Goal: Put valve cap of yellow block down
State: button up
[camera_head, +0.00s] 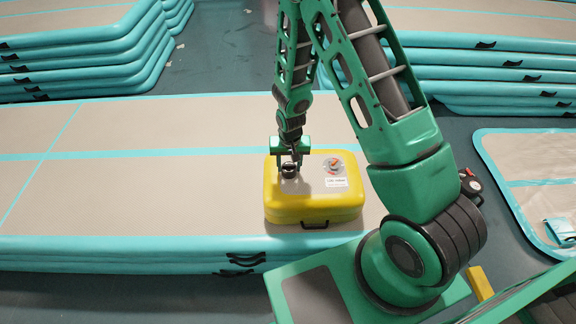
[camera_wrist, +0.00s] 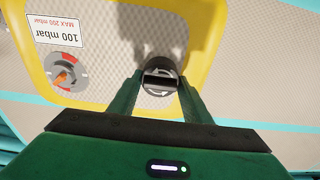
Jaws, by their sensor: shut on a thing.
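The yellow block (camera_head: 313,207) is a box with a grey top, resting on the inflatable track in the head view; its yellow rim also shows in the wrist view (camera_wrist: 87,101). A dark round valve cap (camera_head: 289,171) is on its top, left of the dial. My gripper (camera_head: 289,163) reaches down from above and is shut on the cap. In the wrist view the cap (camera_wrist: 159,80) sits between the fingertips of my gripper (camera_wrist: 160,85). Whether the cap touches the block's top or is slightly above it, I cannot tell.
A dial with an orange pointer (camera_wrist: 66,74) and a white label (camera_wrist: 77,37) are beside the cap on the block. The beige and teal track (camera_head: 130,190) is clear to the left. Stacked tracks (camera_head: 480,75) stand behind. A flat mat (camera_head: 530,170) lies right.

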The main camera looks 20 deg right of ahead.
aim_at(290, 171)
jog(key=o, duration=1)
jog(key=shift+f, duration=0.1)
jog(key=shift+o, duration=0.2)
notch_tip(290, 171, up, 12)
jog(key=s, duration=0.1)
jog(key=shift+s+a, duration=0.2)
jog(key=s+d+r+m, duration=0.2)
jog(key=s+d+r, duration=1)
jog(key=d+r, duration=0.4)
jog(key=s+r, duration=0.4)
jog(key=s, duration=0.5)
jog(key=s+d+r+g, duration=0.1)
jog(key=s+r, duration=0.3)
jog(key=s, duration=0.5)
jog(key=shift+d+r+m+y, duration=0.2)
jog(key=shift+r+m+y, duration=0.1)
jog(key=shift+r+m, duration=0.1)
